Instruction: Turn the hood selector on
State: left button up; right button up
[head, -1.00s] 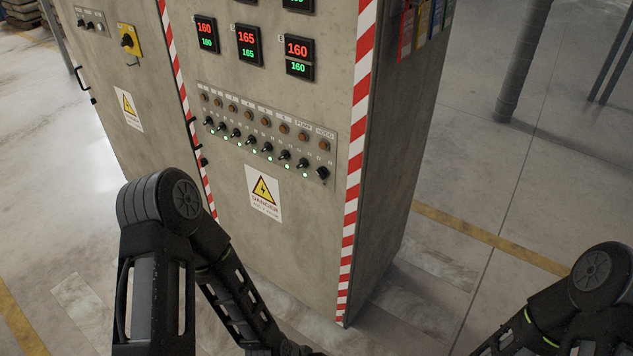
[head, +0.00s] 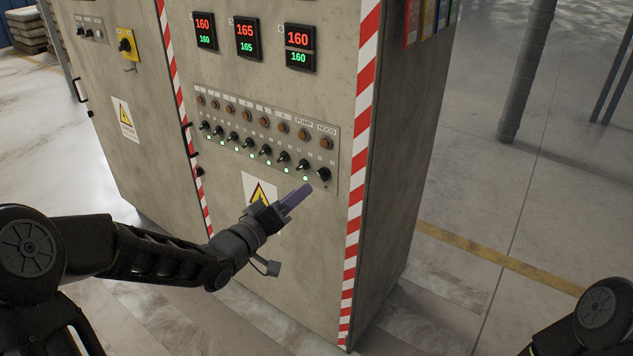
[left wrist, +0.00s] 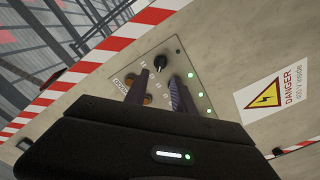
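The hood selector (head: 323,174) is the black knob at the right end of the lower row on the cabinet's switch panel, below the HOOD label. No lit green lamp shows under it, while the other selectors have one. In the left wrist view the hood selector (left wrist: 161,62) is beyond the fingertips, between their lines. My left gripper (head: 301,194) is just lower left of the selector, apart from it. In the left wrist view my left gripper (left wrist: 158,86) has its two fingers spread with nothing between. My right gripper is out of view.
A row of amber lamps (head: 264,123) and several other selectors (head: 265,150) share the panel. A danger sign (head: 257,187) is partly hidden by my left gripper. Striped tape (head: 357,176) marks the cabinet's edge. The floor to the right is open.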

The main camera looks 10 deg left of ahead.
aim_at(320, 177)
pick_arm(q)
jog(key=x, duration=0.7)
jog(key=shift+w+d+f, duration=0.1)
jog(key=shift+w, duration=0.25)
grip_shut()
dwell(0.3)
